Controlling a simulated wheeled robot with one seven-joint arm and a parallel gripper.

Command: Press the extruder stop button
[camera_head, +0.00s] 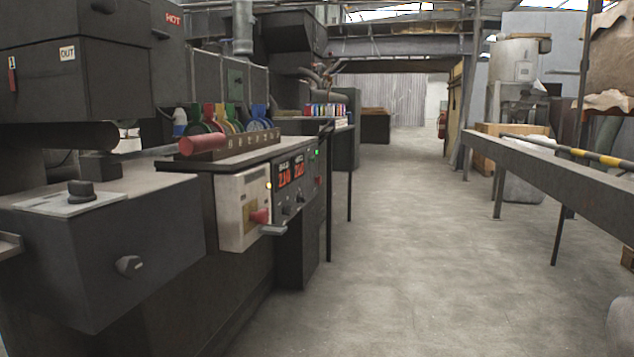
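A cream control box (243,210) is fixed to the front of the dark machine bench at centre left. It carries a red knob or button (260,216) and a small lit yellow lamp (268,185). Right of it is a dark control panel (300,205) with red number displays (290,172), small dark knobs, a green light (317,154) and a small red patch (318,182) that may be a button. Labels are too small to read, so I cannot tell which is the extruder stop button. My gripper is not in view.
A grey metal box (110,250) with dark knobs stands near left. A red cylinder (203,144) and coloured reels (232,118) sit on the bench. A thin dark post (329,205) stands right of the panel. The floor aisle (400,240) is clear. A long rail (560,180) borders it.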

